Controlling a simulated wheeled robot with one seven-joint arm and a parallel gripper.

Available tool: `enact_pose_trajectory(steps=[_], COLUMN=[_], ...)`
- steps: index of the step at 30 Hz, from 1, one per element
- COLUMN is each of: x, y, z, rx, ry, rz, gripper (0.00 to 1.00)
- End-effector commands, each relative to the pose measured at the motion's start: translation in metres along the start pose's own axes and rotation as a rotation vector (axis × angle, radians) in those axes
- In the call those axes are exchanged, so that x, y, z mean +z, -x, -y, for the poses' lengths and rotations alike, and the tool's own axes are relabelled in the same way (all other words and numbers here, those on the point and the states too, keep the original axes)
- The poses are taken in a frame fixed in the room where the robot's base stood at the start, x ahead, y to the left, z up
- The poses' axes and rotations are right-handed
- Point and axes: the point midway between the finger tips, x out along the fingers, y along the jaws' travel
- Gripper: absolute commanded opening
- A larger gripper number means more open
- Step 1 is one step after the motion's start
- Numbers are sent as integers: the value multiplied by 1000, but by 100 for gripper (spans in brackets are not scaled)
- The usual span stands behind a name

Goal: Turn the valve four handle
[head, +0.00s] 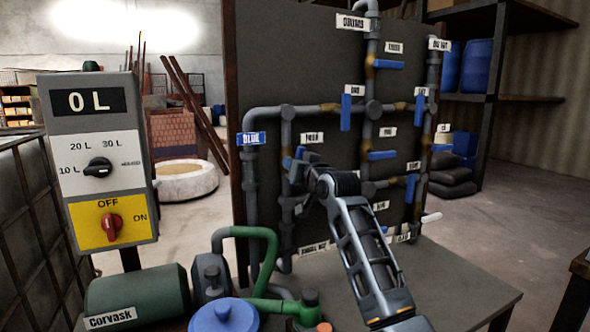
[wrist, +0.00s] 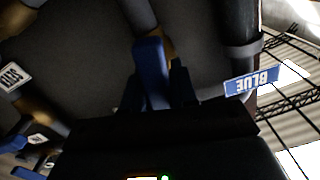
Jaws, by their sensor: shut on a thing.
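The valve handle at the left of the pipe board is a blue lever, shown close up in the wrist view (wrist: 151,72). It sits on a grey pipe beside a small white label (head: 312,137) that appears to read FOUR. My gripper (head: 297,163) is at this lever, its dark fingers on either side in the wrist view (wrist: 156,92). The jaws are shut on the lever. In the head view my gripper and wrist hide most of the lever and its valve body.
Other blue levers stand close by: one upright (head: 346,112), one level (head: 381,155) and one at lower right (head: 410,188). A BLUE sign (head: 251,138) is at the left pipe. A control box (head: 100,165), a green motor (head: 137,295) and a blue-lidded vessel (head: 224,315) stand in front.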

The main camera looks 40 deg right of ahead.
Motion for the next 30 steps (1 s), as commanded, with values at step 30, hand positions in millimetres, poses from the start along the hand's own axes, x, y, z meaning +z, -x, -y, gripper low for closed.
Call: enact_pose_trajectory(steps=[30], x=[3], y=[0], z=[-1], rx=[1], ry=[248], rz=[6], gripper=[0])
